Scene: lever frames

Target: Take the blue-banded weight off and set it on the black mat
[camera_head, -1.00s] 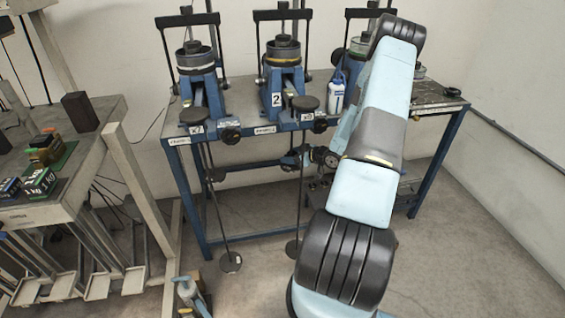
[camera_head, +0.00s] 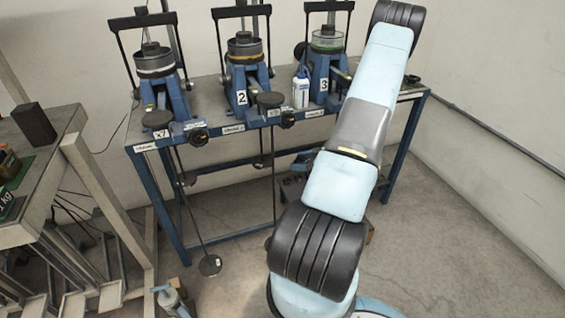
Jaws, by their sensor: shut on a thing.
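Three blue lever frames stand in a row on the bench: the left one (camera_head: 158,85), frame 2 (camera_head: 243,75) and frame 3 (camera_head: 325,62). Round dark hanger pieces hang below them on rods, and one disc (camera_head: 210,265) hangs near the floor at the left frame. I cannot pick out a blue-banded weight; my arm covers the space right of frame 3. The black mat cannot be made out either; the bench's right end is mostly behind my arm. My gripper is not visible; the arm runs up to the top right and its end is hidden.
A white bottle (camera_head: 301,90) stands on the bench between frames 2 and 3. A small dark ring (camera_head: 411,79) lies at the bench's right end. A side table (camera_head: 45,185) with a dark block (camera_head: 34,124) stands at left. Floor at right is clear.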

